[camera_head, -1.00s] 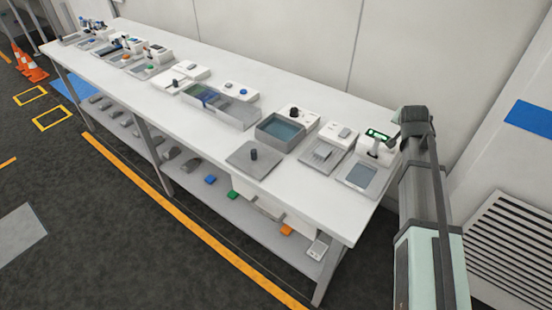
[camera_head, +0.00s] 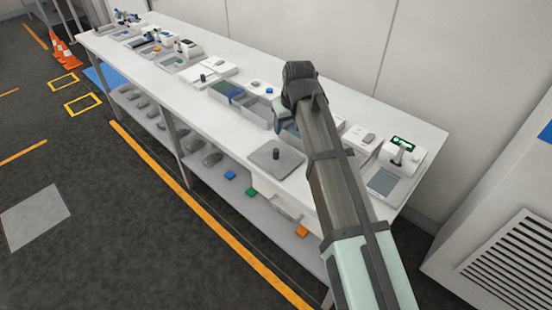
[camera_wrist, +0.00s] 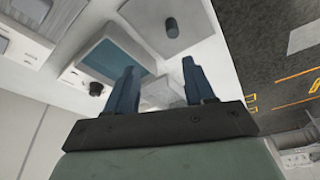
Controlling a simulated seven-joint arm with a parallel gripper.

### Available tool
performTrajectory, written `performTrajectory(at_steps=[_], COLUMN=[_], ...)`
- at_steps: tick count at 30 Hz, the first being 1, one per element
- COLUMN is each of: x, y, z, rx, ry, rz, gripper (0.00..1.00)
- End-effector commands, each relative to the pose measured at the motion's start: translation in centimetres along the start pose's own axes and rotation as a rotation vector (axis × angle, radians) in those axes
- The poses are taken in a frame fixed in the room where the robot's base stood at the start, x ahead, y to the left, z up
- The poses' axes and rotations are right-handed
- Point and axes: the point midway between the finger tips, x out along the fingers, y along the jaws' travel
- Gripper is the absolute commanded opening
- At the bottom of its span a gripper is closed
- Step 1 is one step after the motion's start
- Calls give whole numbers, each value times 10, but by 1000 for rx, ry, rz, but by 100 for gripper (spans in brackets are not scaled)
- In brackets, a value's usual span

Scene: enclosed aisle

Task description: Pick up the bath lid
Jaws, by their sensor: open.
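The bath lid (camera_head: 288,163) is a flat grey square plate with a dark upright knob. It lies on the white bench near the front edge, beside the bath. In the wrist view the lid (camera_wrist: 192,36) is at the top centre, beyond my fingertips. My gripper (camera_wrist: 159,68) is open and empty, with its two dark blue fingers apart. In the head view my gripper (camera_head: 284,118) is above the bench behind the lid, partly hidden by my wrist. The bath (camera_wrist: 104,60), a grey-rimmed basin of blue water, shows left of the fingers; my arm mostly covers it in the head view.
The long white bench (camera_head: 335,95) carries several instruments and trays. A device with a green display (camera_head: 404,141) stands at the right end. A tray of bins (camera_head: 255,112) is left of the bath. A wall runs behind the bench.

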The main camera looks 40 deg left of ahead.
Motion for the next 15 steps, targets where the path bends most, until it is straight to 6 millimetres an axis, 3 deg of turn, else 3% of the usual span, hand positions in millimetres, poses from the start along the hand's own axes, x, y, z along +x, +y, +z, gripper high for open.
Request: performTrajectory(at_steps=[3, 7, 15], x=[-3, 3, 43], y=[-19, -25, -25], z=[-1, 0, 1], rx=[-46, -60, -59], ry=[-21, -29, -30], rz=[-21, -28, -27], gripper=[54, 54, 54])
